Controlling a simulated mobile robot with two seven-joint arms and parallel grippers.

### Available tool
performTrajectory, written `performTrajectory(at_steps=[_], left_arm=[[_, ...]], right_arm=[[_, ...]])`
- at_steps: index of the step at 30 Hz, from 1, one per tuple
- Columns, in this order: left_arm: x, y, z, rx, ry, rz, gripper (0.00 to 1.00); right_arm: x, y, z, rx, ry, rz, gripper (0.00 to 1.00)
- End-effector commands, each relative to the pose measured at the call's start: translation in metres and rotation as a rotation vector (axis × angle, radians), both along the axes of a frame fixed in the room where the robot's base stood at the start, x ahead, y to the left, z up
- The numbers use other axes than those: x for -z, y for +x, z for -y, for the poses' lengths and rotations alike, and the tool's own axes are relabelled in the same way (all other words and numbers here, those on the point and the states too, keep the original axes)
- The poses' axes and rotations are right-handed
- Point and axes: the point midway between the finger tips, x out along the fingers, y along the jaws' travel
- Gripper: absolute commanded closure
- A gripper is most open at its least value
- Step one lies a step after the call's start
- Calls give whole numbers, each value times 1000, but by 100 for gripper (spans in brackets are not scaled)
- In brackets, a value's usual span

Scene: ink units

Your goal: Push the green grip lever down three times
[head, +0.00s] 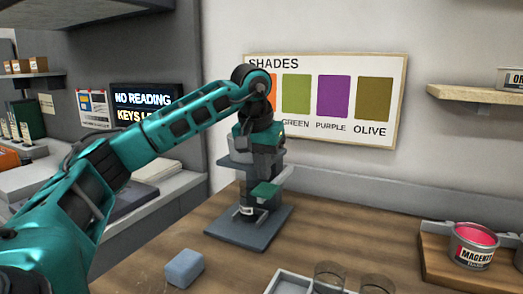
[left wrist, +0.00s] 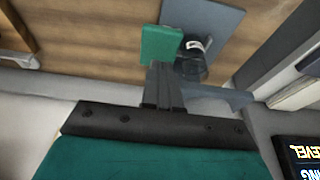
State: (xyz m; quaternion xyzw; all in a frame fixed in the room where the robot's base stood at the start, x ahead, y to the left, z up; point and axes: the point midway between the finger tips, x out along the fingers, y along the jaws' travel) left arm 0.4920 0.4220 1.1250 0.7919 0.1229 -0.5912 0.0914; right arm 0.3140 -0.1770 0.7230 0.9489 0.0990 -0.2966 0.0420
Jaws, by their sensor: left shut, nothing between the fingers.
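The green grip lever (head: 266,190) juts from the front of a grey stand with a flat base plate (head: 235,228) on the wooden counter. My left gripper (head: 268,165) is shut and empty, pointing down just above the lever. In the left wrist view the shut fingers (left wrist: 160,68) end at the near edge of the green lever (left wrist: 161,43); I cannot tell whether they touch it. A small dark jar with a white label (left wrist: 192,60) stands on the base plate below the lever. My arm hides part of the stand's top. My right gripper is not in view.
A blue-grey block (head: 184,268) lies on the counter in front of the stand. A light tray (head: 285,284) with glass jars (head: 329,275) is at the front. A magenta paint tin (head: 473,246) is at the right.

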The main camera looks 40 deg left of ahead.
Motion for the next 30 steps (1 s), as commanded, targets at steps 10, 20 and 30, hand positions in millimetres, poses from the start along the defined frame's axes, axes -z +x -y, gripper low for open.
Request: performTrajectory(at_steps=[10, 20, 30], left_arm=[[20, 0, 0, 0, -1, 0, 100], [22, -1, 0, 0, 2, 5, 100], [54, 1, -1, 1, 39, 120, 100]], right_arm=[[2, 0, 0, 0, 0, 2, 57], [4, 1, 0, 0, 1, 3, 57], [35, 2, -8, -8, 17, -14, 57]])
